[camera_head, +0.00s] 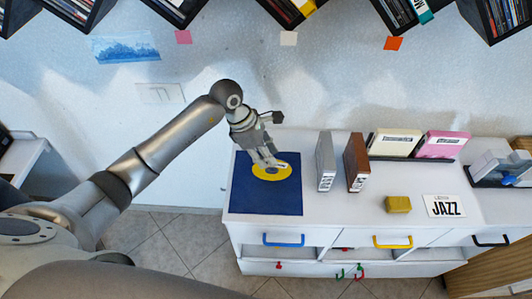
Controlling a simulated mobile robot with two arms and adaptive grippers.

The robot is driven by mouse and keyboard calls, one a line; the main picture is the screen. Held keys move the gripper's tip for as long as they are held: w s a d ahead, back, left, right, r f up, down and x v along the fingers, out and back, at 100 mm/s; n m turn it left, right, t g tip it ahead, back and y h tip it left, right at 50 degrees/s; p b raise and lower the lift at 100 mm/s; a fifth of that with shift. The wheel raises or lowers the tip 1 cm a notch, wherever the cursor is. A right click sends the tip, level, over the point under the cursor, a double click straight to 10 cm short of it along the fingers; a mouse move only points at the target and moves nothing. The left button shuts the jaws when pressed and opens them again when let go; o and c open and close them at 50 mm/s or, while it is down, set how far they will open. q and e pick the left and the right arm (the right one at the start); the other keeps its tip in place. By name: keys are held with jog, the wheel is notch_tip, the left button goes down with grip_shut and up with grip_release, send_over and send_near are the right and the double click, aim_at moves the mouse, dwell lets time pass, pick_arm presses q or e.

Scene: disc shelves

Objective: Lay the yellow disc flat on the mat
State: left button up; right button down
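The yellow disc (284,173) lies flat, or very nearly so, over the dark blue mat (265,200) on the white cabinet top. Its dark centre shows just below my fingers. My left gripper (268,162) points down at the disc's upper part, and its fingertips overlap the disc in the picture. I cannot tell whether the fingers grip it, touch it or stand just above it. The gripper hides part of the disc's upper edge. My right gripper is not in view.
A grey box (325,162) and a brown box (356,162) stand right of the mat. A yellow block (398,204) and a JAZZ card (444,206) lie farther right. Cream (394,143) and pink (447,144) cases stand behind. The cabinet front has coloured handles.

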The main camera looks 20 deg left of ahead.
pick_arm(q)
jog(key=shift+r, duration=0.2)
jog(key=shift+a+r, duration=0.2)
jog(key=shift+r, duration=0.1)
jog(key=b+v, duration=0.3)
jog(key=v, duration=0.8)
